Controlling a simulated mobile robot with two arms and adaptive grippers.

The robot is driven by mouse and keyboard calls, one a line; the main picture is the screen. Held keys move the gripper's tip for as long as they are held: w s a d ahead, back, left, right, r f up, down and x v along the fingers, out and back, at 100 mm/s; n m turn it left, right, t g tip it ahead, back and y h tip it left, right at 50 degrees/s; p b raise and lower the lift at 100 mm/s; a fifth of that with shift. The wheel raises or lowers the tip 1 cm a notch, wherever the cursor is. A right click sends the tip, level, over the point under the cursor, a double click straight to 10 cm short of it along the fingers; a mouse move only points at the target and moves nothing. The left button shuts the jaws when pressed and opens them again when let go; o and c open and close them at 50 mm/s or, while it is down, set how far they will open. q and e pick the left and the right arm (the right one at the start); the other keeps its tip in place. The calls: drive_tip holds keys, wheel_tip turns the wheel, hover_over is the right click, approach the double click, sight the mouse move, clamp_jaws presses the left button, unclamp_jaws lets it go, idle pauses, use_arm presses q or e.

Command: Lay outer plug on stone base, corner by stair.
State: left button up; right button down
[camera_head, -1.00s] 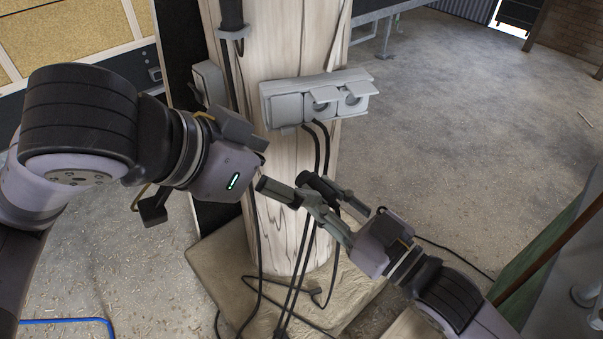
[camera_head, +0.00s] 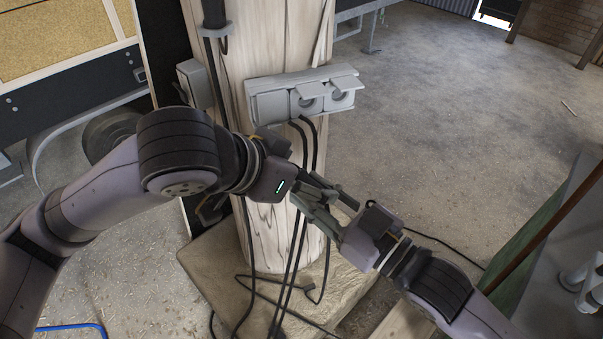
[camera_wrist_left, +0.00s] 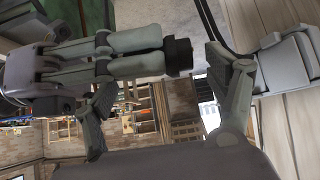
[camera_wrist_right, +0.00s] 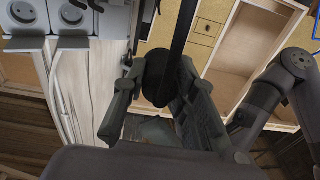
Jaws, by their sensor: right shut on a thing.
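My right gripper (camera_head: 318,200) is shut on a black plug, which shows between its fingers in the right wrist view (camera_wrist_right: 156,78) and at their tips in the left wrist view (camera_wrist_left: 178,56). A black cable runs from the plug. My left gripper (camera_head: 299,184) is open beside the right one, its spread fingers on either side of the plug in its wrist view. Its fingertips are largely hidden in the head view. The stone base (camera_head: 205,268) lies below, around the foot of the wooden post.
A grey socket box (camera_head: 268,105) is fixed to the post (camera_head: 270,225), with black cables hanging from it. A green panel with a brown rail (camera_head: 535,255) stands at right; I cannot tell if it is the stair. Open floor (camera_head: 460,120) lies behind at right.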

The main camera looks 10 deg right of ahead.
use_arm(q)
drive_tip(key=c, duration=1.1)
use_arm(e)
drive_tip(key=c, duration=1.2)
unclamp_jaws()
